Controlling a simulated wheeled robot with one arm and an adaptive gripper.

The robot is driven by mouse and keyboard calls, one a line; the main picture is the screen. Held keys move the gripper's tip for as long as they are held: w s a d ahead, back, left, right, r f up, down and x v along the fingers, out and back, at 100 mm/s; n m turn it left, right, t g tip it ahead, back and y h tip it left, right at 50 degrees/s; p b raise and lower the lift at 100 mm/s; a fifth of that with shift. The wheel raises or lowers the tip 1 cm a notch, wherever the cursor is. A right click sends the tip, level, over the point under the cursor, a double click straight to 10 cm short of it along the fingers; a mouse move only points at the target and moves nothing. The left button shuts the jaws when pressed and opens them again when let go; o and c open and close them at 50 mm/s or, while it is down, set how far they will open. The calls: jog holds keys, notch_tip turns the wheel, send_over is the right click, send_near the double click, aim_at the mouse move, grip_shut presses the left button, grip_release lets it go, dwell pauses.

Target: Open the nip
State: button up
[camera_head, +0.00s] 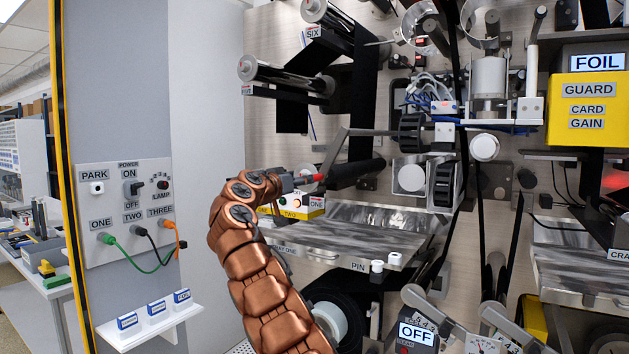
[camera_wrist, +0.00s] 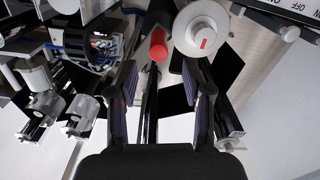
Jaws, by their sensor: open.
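A red-tipped handle (camera_head: 319,177) sits at the lower end of a bent grey lever (camera_head: 337,146) on the machine face. The lever's upper end runs right toward a dark wheel. A dark roller (camera_head: 356,173) lies just right of the red tip. My gripper (camera_head: 303,181) reaches the red tip from the left, partly hidden by its own links. In the wrist view my gripper (camera_wrist: 163,80) is open, and the red tip (camera_wrist: 158,44) shows ahead, between the lines of the two fingers. I cannot tell whether a finger touches it. No label reading "nip" is legible.
A yellow box (camera_head: 292,212) with buttons sits just below my gripper. A metal tray (camera_head: 370,222) with a white PIN knob (camera_head: 377,267) lies lower right. A panel (camera_head: 129,212) with PARK, POWER and cables stands left. A white disc (camera_wrist: 202,28) is close right of the red tip.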

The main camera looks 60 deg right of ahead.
jog(key=d+p, duration=0.2)
jog(key=d, duration=0.1)
jog(key=d+p, duration=0.2)
jog(key=d, duration=0.1)
jog(key=shift+w+r, duration=0.1)
jog(key=shift+r, duration=0.1)
jog(key=shift+d+f+p, duration=0.2)
jog(key=shift+d+p, duration=0.5)
jog(key=shift+d, duration=0.25)
grip_shut()
